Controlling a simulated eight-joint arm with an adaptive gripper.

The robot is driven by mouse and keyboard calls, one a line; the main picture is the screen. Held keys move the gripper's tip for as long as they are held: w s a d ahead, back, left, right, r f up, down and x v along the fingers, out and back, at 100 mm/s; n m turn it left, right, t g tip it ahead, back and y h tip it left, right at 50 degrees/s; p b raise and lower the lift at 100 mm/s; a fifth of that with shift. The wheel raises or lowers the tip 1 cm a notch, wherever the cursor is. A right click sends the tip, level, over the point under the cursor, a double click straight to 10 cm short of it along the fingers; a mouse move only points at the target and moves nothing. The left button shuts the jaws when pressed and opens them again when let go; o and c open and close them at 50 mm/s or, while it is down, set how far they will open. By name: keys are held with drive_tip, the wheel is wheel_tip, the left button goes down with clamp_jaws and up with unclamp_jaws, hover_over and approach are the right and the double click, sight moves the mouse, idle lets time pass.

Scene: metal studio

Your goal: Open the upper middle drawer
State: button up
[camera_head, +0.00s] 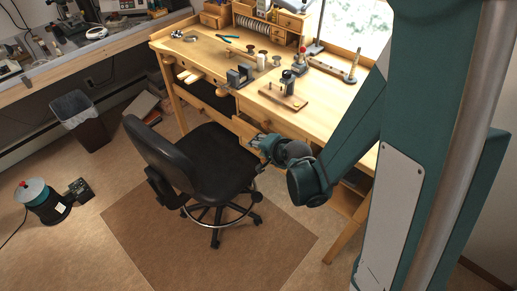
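The wooden workbench (215,58) stands along the back wall, with drawers under its top. A light wood drawer front (243,128) shows below the top's front edge, just behind my gripper. I cannot tell for sure whether this is the upper middle drawer, or whether it is shut. My gripper (257,144) is at the lower right of this front, very close to it or touching it. My wrist and arm hide the bench front to its right. The fingers are too small and dark to tell whether they are open or hold anything.
A black swivel chair (180,160) stands close to the left of my gripper. Tools and a wooden block with a small device (283,94) are on the bench top. A bin (82,121) and a teal-and-black machine (45,203) are at left.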

drive_tip(key=shift+w+a+f, duration=0.1)
drive_tip(key=shift+w+f, duration=0.15)
drive_tip(key=shift+c, duration=0.7)
clamp_jaws()
drive_tip(key=shift+s+a, duration=0.1)
drive_tip(key=s+a+b, duration=0.2)
drive_tip(key=s+a, duration=1.4)
drive_tip(key=shift+a+r+b, duration=0.15)
drive_tip(key=shift+a+b, duration=0.05)
drive_tip(key=shift+b, duration=0.1)
drive_tip(key=shift+o, duration=0.7)
unclamp_jaws()
drive_tip(key=shift+s, duration=0.1)
